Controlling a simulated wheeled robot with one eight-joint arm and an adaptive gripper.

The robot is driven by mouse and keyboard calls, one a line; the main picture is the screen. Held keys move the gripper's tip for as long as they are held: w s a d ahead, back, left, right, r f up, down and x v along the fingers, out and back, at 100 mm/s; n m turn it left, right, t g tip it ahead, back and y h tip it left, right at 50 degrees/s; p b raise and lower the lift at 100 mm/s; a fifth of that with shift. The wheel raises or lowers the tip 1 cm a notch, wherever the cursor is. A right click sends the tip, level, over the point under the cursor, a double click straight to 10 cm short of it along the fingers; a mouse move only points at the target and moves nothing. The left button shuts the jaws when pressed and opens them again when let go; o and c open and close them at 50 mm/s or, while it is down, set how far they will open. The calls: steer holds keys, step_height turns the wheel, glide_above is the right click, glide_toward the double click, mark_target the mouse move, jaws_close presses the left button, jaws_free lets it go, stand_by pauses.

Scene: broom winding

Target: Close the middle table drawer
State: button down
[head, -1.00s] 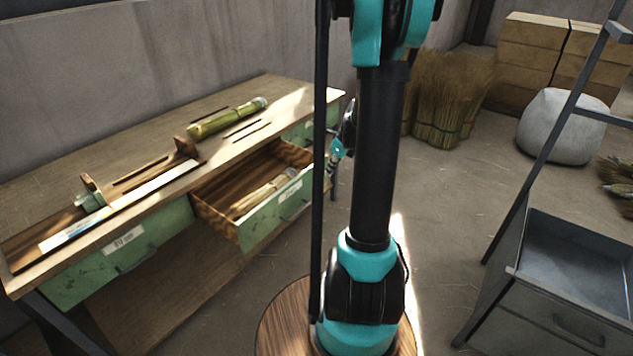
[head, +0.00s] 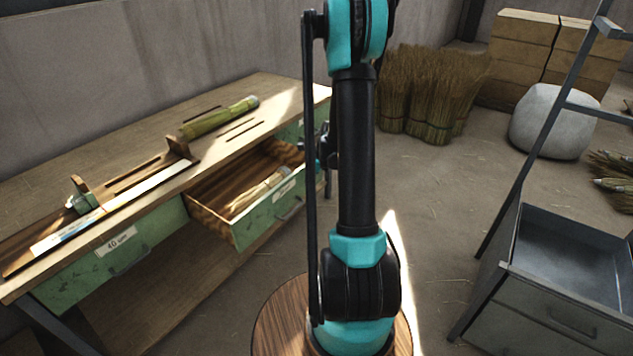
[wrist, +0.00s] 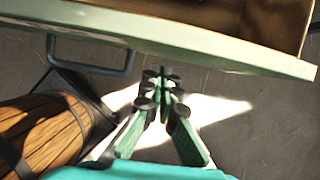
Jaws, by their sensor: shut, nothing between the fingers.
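The middle drawer (head: 262,222) of the wooden table (head: 150,110) is pulled out in the head view. It has a green front with a pale label and a dark handle, and a straw bundle (head: 256,192) lies inside. In the wrist view the drawer front's edge (wrist: 200,45) runs across the top, with its handle (wrist: 92,62) at the left. My gripper (wrist: 165,78) is shut and empty, just outside the drawer front and right of the handle. I cannot tell whether it touches the front. In the head view my arm mostly hides it.
A closed green drawer (head: 110,255) is left of the open one. A grey metal cabinet (head: 560,270) with an open drawer stands at the right. Straw bundles (head: 430,95) and a pale pouf (head: 553,122) are at the back. Floor between is clear.

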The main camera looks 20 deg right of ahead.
steer(key=shift+w+a, duration=0.35)
steer(key=shift+w, duration=0.15)
